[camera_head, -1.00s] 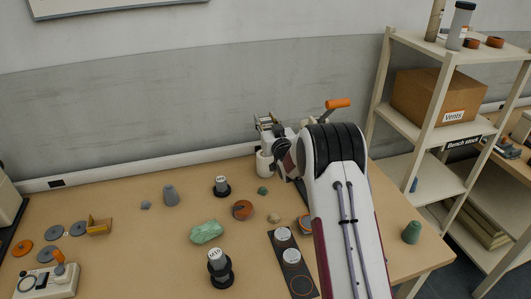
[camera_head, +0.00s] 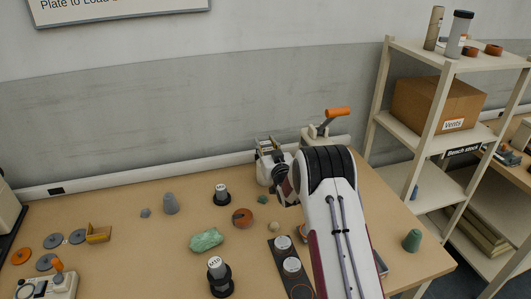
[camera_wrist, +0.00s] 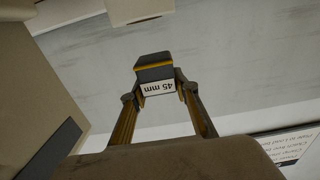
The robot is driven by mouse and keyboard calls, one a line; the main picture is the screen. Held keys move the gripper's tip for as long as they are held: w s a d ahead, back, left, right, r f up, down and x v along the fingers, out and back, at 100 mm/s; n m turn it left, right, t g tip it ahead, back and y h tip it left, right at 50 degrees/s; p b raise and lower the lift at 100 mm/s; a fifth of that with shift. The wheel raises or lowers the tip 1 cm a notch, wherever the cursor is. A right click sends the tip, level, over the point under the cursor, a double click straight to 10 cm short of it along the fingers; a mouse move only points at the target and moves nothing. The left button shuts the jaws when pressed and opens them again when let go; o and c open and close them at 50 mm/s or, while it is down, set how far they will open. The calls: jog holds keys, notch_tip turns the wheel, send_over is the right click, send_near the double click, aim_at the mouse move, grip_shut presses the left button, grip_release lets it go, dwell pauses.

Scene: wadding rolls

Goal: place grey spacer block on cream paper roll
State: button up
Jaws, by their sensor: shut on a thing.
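My gripper (camera_wrist: 155,90) is shut on the grey spacer block (camera_wrist: 154,73), dark grey with yellow bands and a white "45 mm" label, in the wrist view. In the head view my gripper (camera_head: 265,146) is small, at the back of the table near the wall; the block is hard to make out there. A pale upright cylinder (camera_head: 263,174), which looks like the cream paper roll, shows just below the gripper, partly hidden by my wrist. I cannot tell whether the block touches it.
An orange-handled device (camera_head: 322,132) stands just right of my gripper. Left of my arm are a black-based weight (camera_head: 221,196), an orange-brown roll (camera_head: 242,218), green wadding (camera_head: 206,239) and a grey cone (camera_head: 170,204). A shelf rack (camera_head: 433,125) stands at the right.

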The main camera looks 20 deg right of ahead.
aim_at(265, 152)
jog(key=shift+f, duration=1.85)
jog(key=shift+f, duration=0.1)
jog(key=o, duration=1.1)
jog(key=shift+s, duration=6)
